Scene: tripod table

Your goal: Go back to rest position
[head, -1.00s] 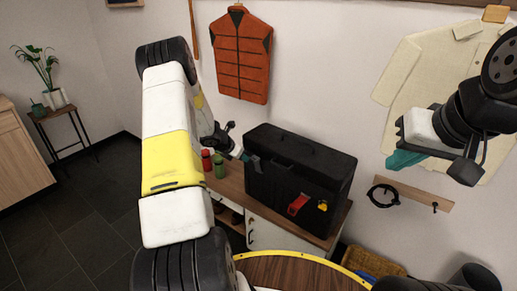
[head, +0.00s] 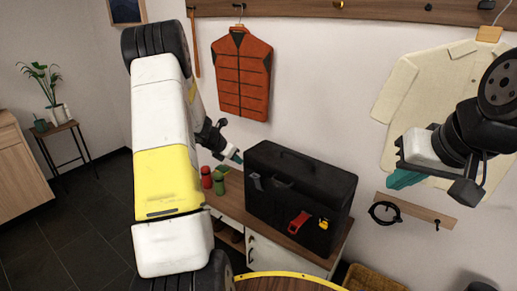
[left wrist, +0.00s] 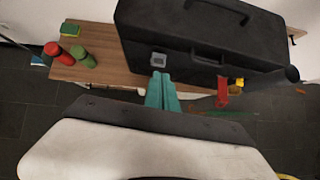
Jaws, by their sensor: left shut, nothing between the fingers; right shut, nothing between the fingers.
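My left arm comes in large at the left of the head view. Its gripper (head: 237,156) is shut and empty, with teal fingertips just left of a black toolbox (head: 300,205). In the left wrist view the teal fingers (left wrist: 162,92) are together in front of the toolbox (left wrist: 200,35); I cannot tell whether they touch it. My right gripper (head: 406,178) is at the right of the head view, shut and empty, in front of a cream coat (head: 400,95). Its teal fingers point left and down.
An orange vest (head: 242,75) hangs behind. A wicker basket (head: 370,280) and a yellow-rimmed round table (head: 290,276) show at the bottom. A plant stand (head: 60,130) is at the left.

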